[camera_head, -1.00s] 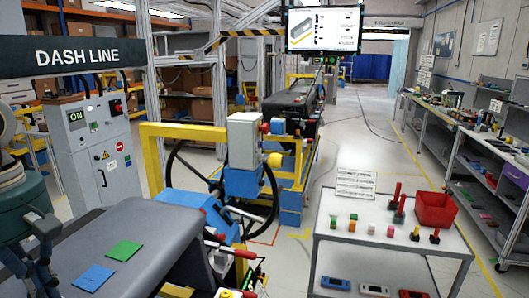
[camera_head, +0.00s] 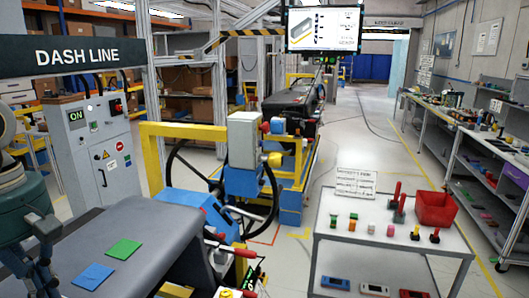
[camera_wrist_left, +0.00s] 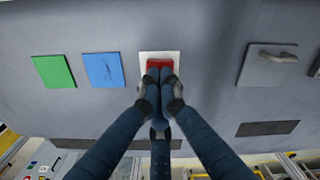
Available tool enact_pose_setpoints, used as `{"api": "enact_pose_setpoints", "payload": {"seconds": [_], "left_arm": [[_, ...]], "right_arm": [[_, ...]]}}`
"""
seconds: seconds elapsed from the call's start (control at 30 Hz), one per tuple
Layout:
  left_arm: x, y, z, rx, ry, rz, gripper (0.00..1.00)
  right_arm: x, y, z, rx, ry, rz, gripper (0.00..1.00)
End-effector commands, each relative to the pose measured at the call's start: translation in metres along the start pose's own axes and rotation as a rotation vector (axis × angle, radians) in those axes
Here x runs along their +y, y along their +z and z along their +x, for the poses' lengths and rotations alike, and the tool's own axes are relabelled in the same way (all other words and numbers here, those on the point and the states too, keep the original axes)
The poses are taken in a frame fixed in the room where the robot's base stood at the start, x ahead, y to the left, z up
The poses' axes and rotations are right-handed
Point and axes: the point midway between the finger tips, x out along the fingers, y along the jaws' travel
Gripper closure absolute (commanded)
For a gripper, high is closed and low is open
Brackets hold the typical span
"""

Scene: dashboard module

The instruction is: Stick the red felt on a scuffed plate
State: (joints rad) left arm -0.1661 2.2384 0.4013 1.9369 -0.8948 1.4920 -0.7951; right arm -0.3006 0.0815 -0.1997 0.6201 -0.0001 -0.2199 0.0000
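The red felt (camera_wrist_left: 159,63) is at the fingertips of my left gripper (camera_wrist_left: 160,74) in the left wrist view. It lies over a pale square plate (camera_wrist_left: 144,58) on the grey dashboard (camera_wrist_left: 215,100); the fingers hide part of both. The fingers are close together on the felt; whether it touches the plate is hard to tell. In the head view my left gripper (camera_head: 42,262) is at the lower left, over the dashboard (camera_head: 150,240), and the red felt is out of sight. My right gripper is not in view.
A blue felt (camera_wrist_left: 103,70) and a green felt (camera_wrist_left: 53,71) lie flat left of the pale plate. A grey handled part (camera_wrist_left: 268,62) is to the right. A white cart (camera_head: 375,228) with small parts and a red bin (camera_head: 436,209) stands right in the head view.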

Motion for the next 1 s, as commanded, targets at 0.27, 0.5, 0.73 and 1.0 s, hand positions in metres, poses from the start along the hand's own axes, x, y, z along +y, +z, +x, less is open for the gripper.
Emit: {"api": "enact_pose_setpoints", "payload": {"seconds": [0.27,0.5,0.73,1.0], "left_arm": [[-0.001,0.0,-0.028,0.0,-0.002,0.0,1.0],[0.0,0.0,-0.052,0.0,0.0,0.0,1.0],[0.0,0.0,-0.075,0.001,-0.001,0.0,1.0],[0.0,0.0,-0.079,0.0,-0.001,0.0,1.0]], "right_arm": [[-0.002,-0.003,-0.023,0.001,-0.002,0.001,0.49],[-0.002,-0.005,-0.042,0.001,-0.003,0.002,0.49],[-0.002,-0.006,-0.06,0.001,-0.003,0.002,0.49],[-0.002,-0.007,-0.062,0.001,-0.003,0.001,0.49]]}}
